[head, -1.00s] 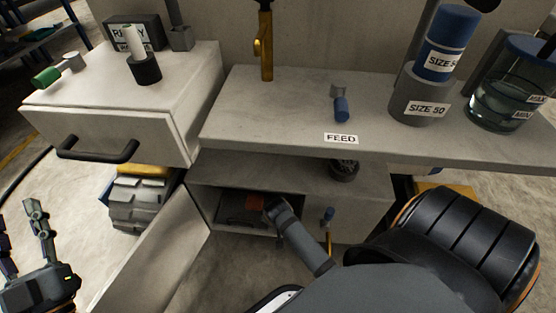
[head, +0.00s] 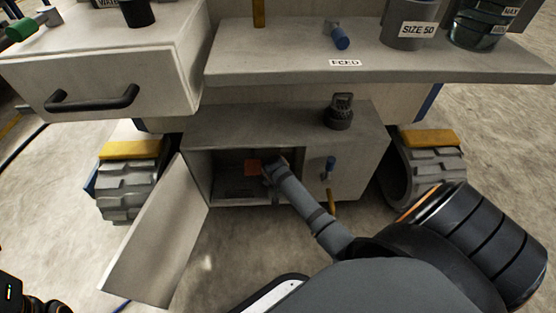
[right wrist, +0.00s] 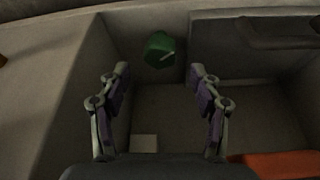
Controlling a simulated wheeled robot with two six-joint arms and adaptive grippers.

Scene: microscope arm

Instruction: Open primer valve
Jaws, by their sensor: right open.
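A green knob (right wrist: 160,50) with a pale mark sits at the far wall inside the cabinet, seen in the right wrist view. No label on it is readable, so I cannot tell for sure that it is the primer valve. My right gripper (right wrist: 160,85) is open and empty, its fingers apart on either side below the knob, not touching it. In the head view my right gripper (head: 271,170) reaches into the open low cabinet (head: 350,135), its fingers mostly hidden. Only a dark part of my left gripper (head: 22,298) shows at the lower left corner; its fingers are not visible.
The cabinet door (head: 160,240) hangs open at left. Inside lies an orange-red block (right wrist: 278,164), right of my gripper. A blue handle (head: 330,164) is on the cabinet front. Another blue handle (head: 340,38) is on the shelf (head: 270,62) above, near a FEED label (head: 345,63).

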